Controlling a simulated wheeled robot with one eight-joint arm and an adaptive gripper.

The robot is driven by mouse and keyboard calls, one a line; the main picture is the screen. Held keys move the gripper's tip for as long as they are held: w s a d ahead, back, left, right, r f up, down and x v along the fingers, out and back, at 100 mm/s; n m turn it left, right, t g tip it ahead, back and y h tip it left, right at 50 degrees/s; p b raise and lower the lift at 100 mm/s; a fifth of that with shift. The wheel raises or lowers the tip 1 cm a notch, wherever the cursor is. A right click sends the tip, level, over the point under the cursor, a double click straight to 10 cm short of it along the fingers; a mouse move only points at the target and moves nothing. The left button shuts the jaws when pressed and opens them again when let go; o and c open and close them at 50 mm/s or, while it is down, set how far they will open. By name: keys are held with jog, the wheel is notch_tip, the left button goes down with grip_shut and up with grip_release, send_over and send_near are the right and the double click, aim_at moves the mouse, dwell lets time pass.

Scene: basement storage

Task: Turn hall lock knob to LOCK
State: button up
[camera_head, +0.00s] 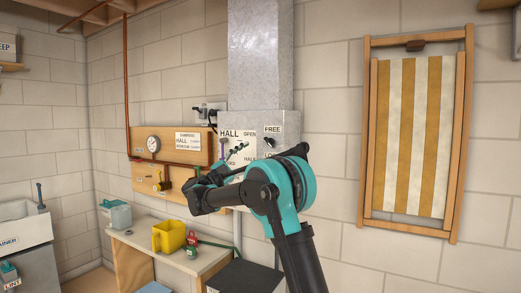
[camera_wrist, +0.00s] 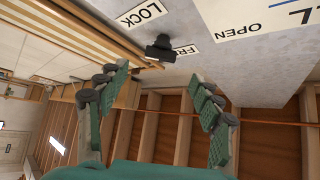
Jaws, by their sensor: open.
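The black hall lock knob (camera_head: 268,142) is on the face of the grey metal box (camera_head: 285,127), between a FREE label (camera_head: 272,129) above and a partly hidden LOCK label below. In the wrist view the knob (camera_wrist: 160,47) stands out from the grey surface between the LOCK label (camera_wrist: 140,12) and the partly covered FREE label (camera_wrist: 186,50). I cannot tell exactly which way it points. My gripper (camera_wrist: 163,82) is open and empty, its two teal-padded fingers spread. The knob appears beyond the fingertips, roughly in line with the gap, apart from both. In the head view my arm hides the box's lower part.
A HALL/OPEN panel with a lever (camera_head: 237,149) is left of the knob. A wooden board (camera_head: 173,143) with a gauge hangs farther left. A striped folding chair (camera_head: 415,135) hangs at right.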

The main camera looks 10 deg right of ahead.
jog(key=shift+v, duration=1.3)
jog(key=w+d+r+n+t+y, duration=0.2)
jog(key=w+r+n+t+y, duration=0.15)
jog(key=n+t+y, duration=0.6)
jog(key=s+f+n+g+y, duration=0.1)
jog(key=s+f+n+y, duration=0.4)
jog(key=f, duration=0.5)
jog(key=s+d+f+n+g+y, duration=0.1)
jog(key=s+f+n+y, duration=0.3)
jog(key=f+n+y, duration=0.4)
jog(key=s+f+n+g+y, duration=0.1)
jog(key=s+f+n+y, duration=0.3)
jog(key=f, duration=0.7)
jog(key=s+d+f+g+h, duration=0.1)
jog(key=s+d+f+g, duration=0.2)
jog(key=s+f, duration=0.4)
jog(key=s+d+f+g+h, duration=0.1)
jog(key=s+d+f+g, duration=0.2)
jog(key=s+f, duration=0.5)
jog(key=s+d+f+m+g+h, duration=0.1)
jog(key=s+d+f, duration=0.4)
jog(key=s, duration=0.8)
notch_tip(320, 180, down, 3)
jog(key=g+h, duration=0.1)
jog(key=g, duration=0.1)
jog(key=shift+s+g, duration=0.35)
jog(key=shift+s, duration=0.05)
